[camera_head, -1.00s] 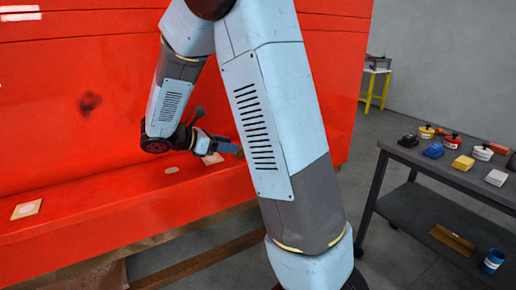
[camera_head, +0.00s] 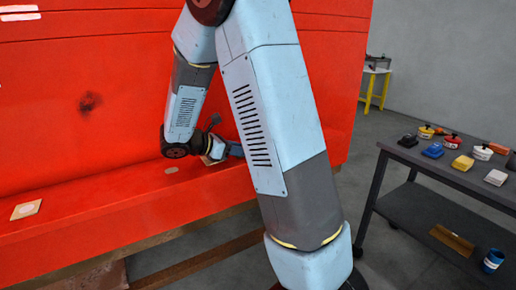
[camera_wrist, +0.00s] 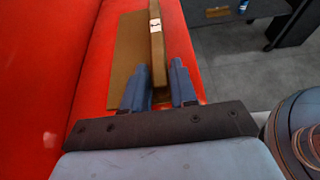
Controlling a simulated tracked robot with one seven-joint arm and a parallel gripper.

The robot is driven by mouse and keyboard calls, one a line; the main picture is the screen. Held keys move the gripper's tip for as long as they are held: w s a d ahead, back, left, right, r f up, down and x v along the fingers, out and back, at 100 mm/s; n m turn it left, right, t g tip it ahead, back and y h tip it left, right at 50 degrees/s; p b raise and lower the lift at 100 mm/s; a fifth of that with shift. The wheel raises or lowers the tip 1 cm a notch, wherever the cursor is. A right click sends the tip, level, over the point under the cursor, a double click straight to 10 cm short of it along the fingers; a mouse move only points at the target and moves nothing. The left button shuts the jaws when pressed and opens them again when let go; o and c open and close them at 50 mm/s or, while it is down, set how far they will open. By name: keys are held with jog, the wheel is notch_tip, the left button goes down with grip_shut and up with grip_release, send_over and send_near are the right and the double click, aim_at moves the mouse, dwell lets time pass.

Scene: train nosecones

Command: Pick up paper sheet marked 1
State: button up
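In the wrist view my gripper (camera_wrist: 160,82) has its two blue fingers apart. A narrow brown piece (camera_wrist: 158,55) with a small white label (camera_wrist: 156,22) bearing a dark mark runs between and beyond them; I cannot read the mark or tell whether the fingers touch it. A flat brown sheet (camera_wrist: 125,60) lies to its left on the red surface. In the head view my gripper (camera_head: 236,149) is low over the red ledge, its tips hidden behind my arm.
The red body (camera_head: 60,110) rises behind the ledge. Pale spots show on the ledge, one at the wrist (camera_head: 172,170). A grey cart (camera_head: 440,165) at the right holds several pots and blocks, with a blue cup (camera_head: 492,260) on its lower shelf. Floor lies between.

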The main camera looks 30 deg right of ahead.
grip_shut()
